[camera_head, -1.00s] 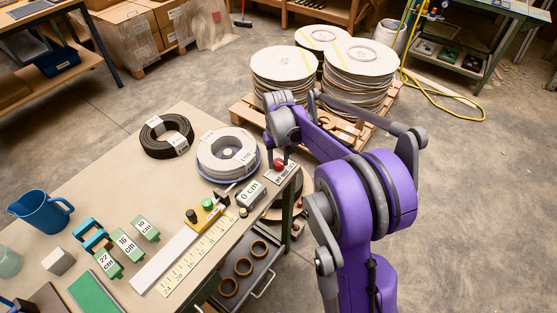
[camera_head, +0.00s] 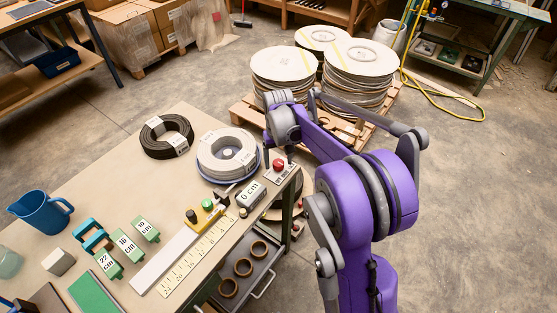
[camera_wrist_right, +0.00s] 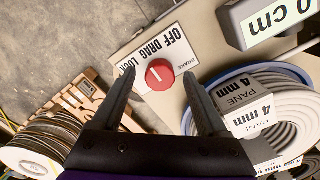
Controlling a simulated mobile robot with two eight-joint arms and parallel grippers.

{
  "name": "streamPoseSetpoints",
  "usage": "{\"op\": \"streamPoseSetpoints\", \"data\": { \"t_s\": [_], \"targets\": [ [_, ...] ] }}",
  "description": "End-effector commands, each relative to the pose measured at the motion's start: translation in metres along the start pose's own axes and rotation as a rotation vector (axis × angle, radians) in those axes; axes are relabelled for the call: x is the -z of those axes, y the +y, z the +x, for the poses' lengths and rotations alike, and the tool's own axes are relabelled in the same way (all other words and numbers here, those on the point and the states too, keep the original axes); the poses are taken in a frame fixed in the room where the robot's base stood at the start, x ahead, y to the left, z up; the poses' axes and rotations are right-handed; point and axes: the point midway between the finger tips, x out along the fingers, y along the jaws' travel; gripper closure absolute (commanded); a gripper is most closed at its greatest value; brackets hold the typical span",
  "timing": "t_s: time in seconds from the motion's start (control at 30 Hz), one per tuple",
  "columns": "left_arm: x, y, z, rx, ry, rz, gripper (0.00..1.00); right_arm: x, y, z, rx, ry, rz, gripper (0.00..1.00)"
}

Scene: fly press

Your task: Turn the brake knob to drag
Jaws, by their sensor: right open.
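The brake knob (camera_head: 279,165) is red and round and sits on a white label plate (camera_head: 281,176) at the table's far right corner. In the right wrist view, the knob (camera_wrist_right: 159,75) has a white mark on its face. The plate (camera_wrist_right: 176,21) reads BRAKE, OFF, DRAG and LOCK, upside down in this view. I cannot tell for sure which word the mark points at. My right gripper (camera_wrist_right: 159,73) is open, with one finger on each side of the knob and gaps visible. It also shows in the head view (camera_head: 279,155). My left gripper is not in view.
A white cable coil (camera_head: 227,154) lies close beside the knob, with a dark coil (camera_head: 167,137) further left. A 0 cm display (camera_head: 251,192) stands in front of the plate. A ruler (camera_head: 200,252) and green blocks lie nearer. A pallet of reels (camera_head: 358,75) stands behind.

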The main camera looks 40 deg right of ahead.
Motion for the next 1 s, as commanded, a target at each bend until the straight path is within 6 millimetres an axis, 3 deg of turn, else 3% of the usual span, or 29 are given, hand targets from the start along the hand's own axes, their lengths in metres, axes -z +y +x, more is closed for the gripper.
{"op": "streamPoseSetpoints", "data": {
  "t_s": [0.5, 0.7, 1.0],
  "targets": [
    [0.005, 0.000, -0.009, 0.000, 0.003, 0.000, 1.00, 0.000, 0.000, -0.091, 0.000, 0.000, 0.000, 0.24],
    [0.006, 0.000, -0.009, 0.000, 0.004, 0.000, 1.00, 0.000, 0.000, -0.104, 0.000, 0.000, 0.000, 0.24],
    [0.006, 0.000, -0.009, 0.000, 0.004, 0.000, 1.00, 0.000, 0.000, -0.104, 0.000, 0.000, 0.000, 0.24]
  ]
}}
